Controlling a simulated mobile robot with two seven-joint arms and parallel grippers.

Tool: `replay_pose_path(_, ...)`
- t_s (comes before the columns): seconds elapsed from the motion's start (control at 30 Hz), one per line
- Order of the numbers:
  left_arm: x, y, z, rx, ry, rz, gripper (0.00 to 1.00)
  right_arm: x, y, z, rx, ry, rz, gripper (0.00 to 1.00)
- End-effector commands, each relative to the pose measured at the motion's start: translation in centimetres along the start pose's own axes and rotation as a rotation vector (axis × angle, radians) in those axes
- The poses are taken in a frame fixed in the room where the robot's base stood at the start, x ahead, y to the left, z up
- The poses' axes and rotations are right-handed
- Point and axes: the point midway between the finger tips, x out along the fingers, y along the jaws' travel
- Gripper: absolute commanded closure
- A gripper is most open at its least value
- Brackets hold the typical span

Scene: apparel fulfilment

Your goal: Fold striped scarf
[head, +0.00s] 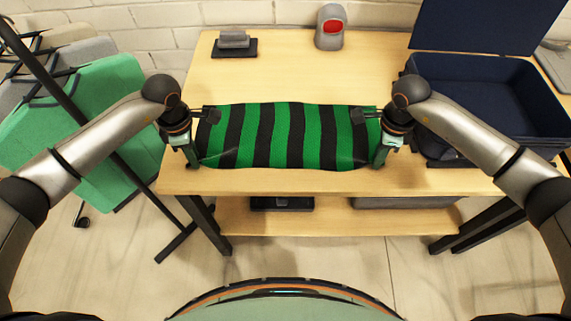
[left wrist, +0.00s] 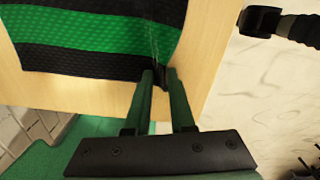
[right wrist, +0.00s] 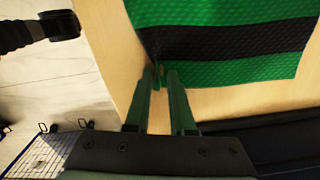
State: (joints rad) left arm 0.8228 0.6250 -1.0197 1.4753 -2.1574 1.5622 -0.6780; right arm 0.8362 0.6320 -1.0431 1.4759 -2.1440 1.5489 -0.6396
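The green and black striped scarf (head: 280,135) lies spread across the table near its front edge, stripes running front to back. My left gripper (head: 194,161) is at its near left corner, and my right gripper (head: 377,161) at its near right corner. In the left wrist view, the left fingers (left wrist: 159,74) are close together with a bit of dark cloth between them, and the scarf (left wrist: 95,32) creases toward them. In the right wrist view, the right fingers (right wrist: 161,72) pinch a green corner of the scarf (right wrist: 225,42).
The wooden table (head: 285,75) has free room behind the scarf. An open navy case (head: 500,100) stands at the right. A grey device with a red face (head: 331,27) and a small dark stand (head: 234,45) are at the back. Garments (head: 85,115) hang at the left.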

Motion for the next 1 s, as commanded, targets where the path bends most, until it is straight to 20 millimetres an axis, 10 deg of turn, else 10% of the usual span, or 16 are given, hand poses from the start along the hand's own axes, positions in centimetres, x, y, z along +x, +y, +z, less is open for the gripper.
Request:
replay_pose_path(0.33, 0.14, -0.10, -0.04, 0.000, 0.002, -0.003, 1.00, 0.23, 0.18, -0.05, -0.001, 0.003, 0.006, 1.00)
replay_pose_path(1.0, 0.16, -0.09, -0.04, 0.000, 0.002, -0.003, 1.00, 0.26, 0.15, -0.09, 0.000, 0.003, 0.005, 1.00)
